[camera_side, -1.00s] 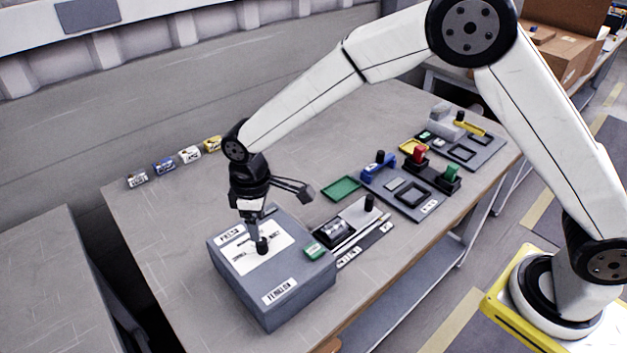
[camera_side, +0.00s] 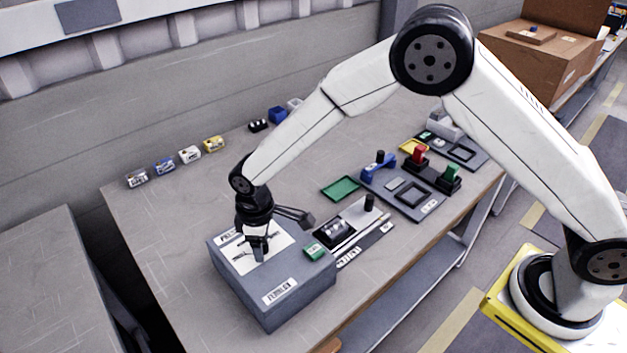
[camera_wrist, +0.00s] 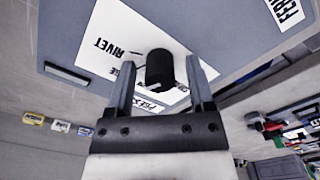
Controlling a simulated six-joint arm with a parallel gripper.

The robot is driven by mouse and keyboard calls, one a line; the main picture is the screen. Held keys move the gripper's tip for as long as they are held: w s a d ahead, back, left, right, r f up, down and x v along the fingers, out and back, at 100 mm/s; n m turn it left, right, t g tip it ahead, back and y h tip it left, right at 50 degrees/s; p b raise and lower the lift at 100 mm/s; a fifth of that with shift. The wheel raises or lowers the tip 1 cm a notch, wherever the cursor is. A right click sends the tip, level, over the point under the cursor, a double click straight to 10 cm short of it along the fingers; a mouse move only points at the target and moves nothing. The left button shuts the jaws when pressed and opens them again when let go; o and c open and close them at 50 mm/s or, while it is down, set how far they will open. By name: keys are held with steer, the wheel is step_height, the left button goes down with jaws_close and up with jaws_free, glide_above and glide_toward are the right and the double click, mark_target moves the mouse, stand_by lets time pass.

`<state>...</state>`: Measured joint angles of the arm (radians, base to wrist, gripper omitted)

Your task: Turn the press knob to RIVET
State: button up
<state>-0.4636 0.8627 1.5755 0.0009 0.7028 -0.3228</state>
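The press is a grey box (camera_side: 300,284) with a white panel on top, at the front left of the table in the side view. Its black knob (camera_wrist: 160,70) stands on the panel in the wrist view, with the word RIVET printed at its upper left. In the side view the knob is hidden behind my fingers. My gripper (camera_wrist: 160,62) is open, with one finger on each side of the knob and gaps showing between. In the side view my gripper (camera_side: 260,254) points down at the panel.
Right of the box are a tool tray (camera_side: 345,228), a green mat (camera_side: 341,188) and a grey fixture board (camera_side: 405,196). Several small labelled items, one yellow (camera_side: 214,144), line the back edge. The table's left side is clear.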

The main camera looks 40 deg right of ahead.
jaws_close()
steer(key=shift+m, duration=0.3)
steer(key=m, duration=0.8)
steer(key=shift+m, duration=0.3)
stand_by(0.4)
steer(key=shift+o, duration=0.8)
jaws_free()
steer(key=shift+r, duration=0.1)
